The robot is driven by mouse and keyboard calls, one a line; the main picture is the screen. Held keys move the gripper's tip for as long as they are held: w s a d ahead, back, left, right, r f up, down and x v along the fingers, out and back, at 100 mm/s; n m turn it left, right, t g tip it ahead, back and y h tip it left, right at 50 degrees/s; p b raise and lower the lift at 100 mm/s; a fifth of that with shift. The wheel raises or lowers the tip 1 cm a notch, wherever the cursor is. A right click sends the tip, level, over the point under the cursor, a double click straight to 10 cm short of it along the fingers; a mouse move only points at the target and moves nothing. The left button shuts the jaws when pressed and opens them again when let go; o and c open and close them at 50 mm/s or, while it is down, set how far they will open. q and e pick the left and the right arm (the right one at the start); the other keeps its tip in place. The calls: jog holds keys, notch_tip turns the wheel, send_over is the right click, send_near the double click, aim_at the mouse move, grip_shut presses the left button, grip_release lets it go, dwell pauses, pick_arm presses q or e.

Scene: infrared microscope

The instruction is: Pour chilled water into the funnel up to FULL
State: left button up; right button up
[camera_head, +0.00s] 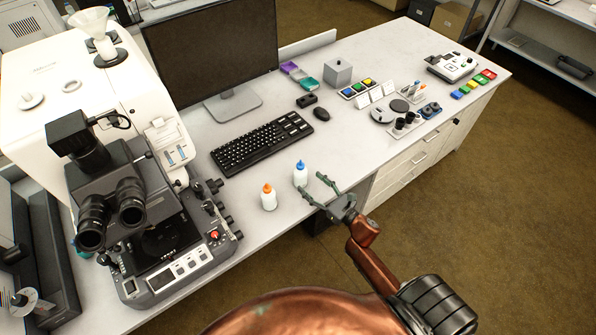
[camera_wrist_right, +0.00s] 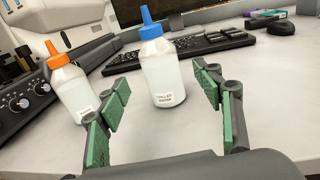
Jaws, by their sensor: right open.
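A white bottle with a blue nozzle cap (camera_head: 300,175) stands upright on the bench near its front edge. In the right wrist view this blue-capped bottle (camera_wrist_right: 160,68) has a label that seems to read chilled water. A similar bottle with an orange cap (camera_head: 268,197) stands to its left; it also shows in the right wrist view (camera_wrist_right: 72,88). My right gripper (camera_head: 312,188) is open and empty, its fingers pointing at the blue-capped bottle, which stands just beyond the gap between the fingertips. A white funnel (camera_head: 93,22) sits on top of the white instrument. My left gripper is not in view.
The microscope (camera_head: 150,225) stands left of the bottles. A keyboard (camera_head: 262,143) and monitor (camera_head: 212,50) are behind them. Small trays and coloured blocks (camera_head: 473,84) lie farther right.

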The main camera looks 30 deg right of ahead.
aim_at(306, 178)
jog(key=x, duration=0.3)
jog(key=shift+w+r, duration=0.15)
jog(key=shift+x, duration=1.2)
jog(key=shift+w, duration=0.4)
jog(key=shift+w+a, duration=0.1)
jog(key=shift+w, duration=0.1)
jog(key=c, duration=1.5)
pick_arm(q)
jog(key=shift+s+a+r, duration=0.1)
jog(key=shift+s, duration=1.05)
